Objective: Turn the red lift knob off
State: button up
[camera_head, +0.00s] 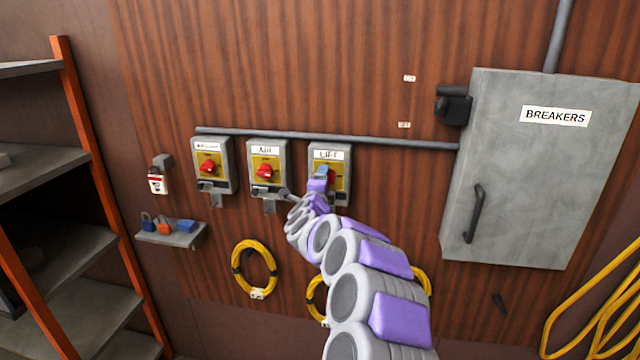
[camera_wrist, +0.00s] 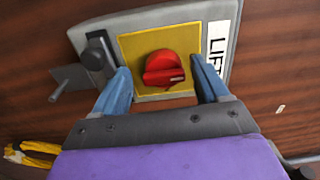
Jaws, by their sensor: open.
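The red lift knob (camera_wrist: 163,69) sits on a yellow plate (camera_wrist: 130,47) on a grey switch box labelled LIFT (camera_wrist: 217,50) in the wrist view. My gripper (camera_wrist: 160,80) is open, with one blue finger on each side of the knob and a gap to it on both sides. I cannot tell how deep the fingertips reach around it. In the head view the lift box (camera_head: 343,152) is the rightmost of three, and my gripper (camera_head: 322,173) covers most of its knob.
Two similar boxes with red knobs (camera_head: 208,167) (camera_head: 264,172) stand to the left. A lever (camera_wrist: 98,55) juts from the lift box's side. A grey breaker cabinet (camera_head: 520,205) is at right. A shelf with padlocks (camera_head: 180,238) is at left.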

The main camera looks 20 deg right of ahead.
jog(key=a+v, duration=0.1)
jog(key=v, duration=1.5)
jog(key=shift+a, duration=0.25)
jog(key=shift+d+f, duration=0.1)
